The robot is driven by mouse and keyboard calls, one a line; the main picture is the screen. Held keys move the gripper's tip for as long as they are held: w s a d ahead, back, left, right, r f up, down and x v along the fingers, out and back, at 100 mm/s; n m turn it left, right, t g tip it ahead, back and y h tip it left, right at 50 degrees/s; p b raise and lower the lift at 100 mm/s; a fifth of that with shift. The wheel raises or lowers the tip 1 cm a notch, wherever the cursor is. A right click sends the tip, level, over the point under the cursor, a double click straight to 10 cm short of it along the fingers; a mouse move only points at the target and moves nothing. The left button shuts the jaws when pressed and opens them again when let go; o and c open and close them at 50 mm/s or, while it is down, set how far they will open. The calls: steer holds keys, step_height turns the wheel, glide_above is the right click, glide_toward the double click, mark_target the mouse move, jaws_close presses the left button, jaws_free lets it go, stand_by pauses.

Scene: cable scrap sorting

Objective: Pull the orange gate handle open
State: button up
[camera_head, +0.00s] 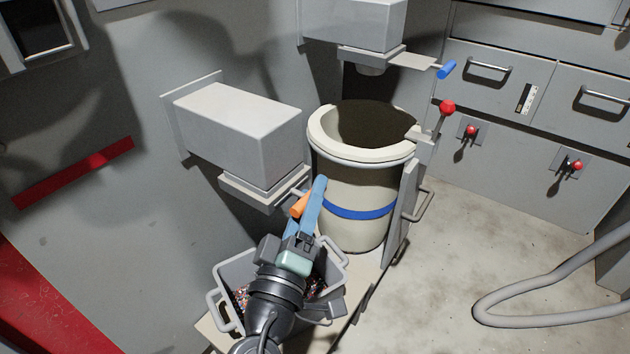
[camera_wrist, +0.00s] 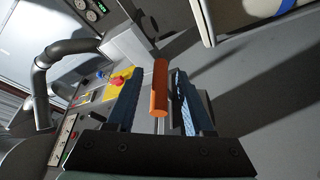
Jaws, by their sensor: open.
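The orange gate handle (camera_head: 299,206) sticks out from the slide gate under the left grey box-shaped chute (camera_head: 238,128). In the wrist view the orange handle (camera_wrist: 160,88) stands between the two blue fingers of my gripper (camera_wrist: 155,85), with a gap showing on the right side. My gripper (camera_head: 308,200) also shows in the head view, at the handle, with its blue fingers partly covering it. The jaws are open and not closed on the handle. The gate plate behind the handle is mostly hidden under the chute.
A grey bin (camera_head: 230,268) with handles and mixed scrap stands below the gripper. A cream barrel (camera_head: 358,190) with a blue band stands close on the right. A second chute (camera_head: 365,22) with a blue handle (camera_head: 447,70) is behind. A hose (camera_head: 545,312) lies on the floor at right.

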steer(key=shift+x, duration=1.7)
steer(key=c, duration=0.8)
jaws_close()
steer(key=shift+r, duration=0.1)
